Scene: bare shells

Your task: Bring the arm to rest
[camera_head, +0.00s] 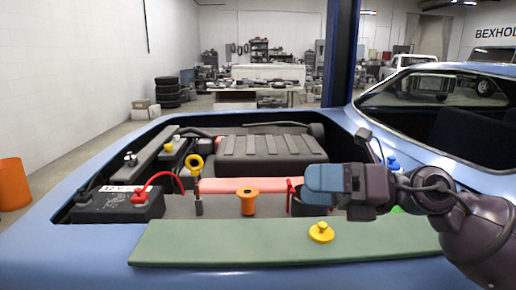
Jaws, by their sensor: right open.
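My right arm comes in from the right, and its gripper (325,184) is held above the front right part of the open engine bay, near the green mat (200,243). Its blue fingers point left and nothing shows between them. A yellow cap (321,232) lies on the mat just below the gripper. My left gripper is not in view.
The blue car's engine bay holds a battery (116,204), a yellow-ringed dipstick (196,170), an orange funnel-like piece (247,200) and a dark engine cover (235,156). A blue post (340,50) stands behind. The mat's left part is clear.

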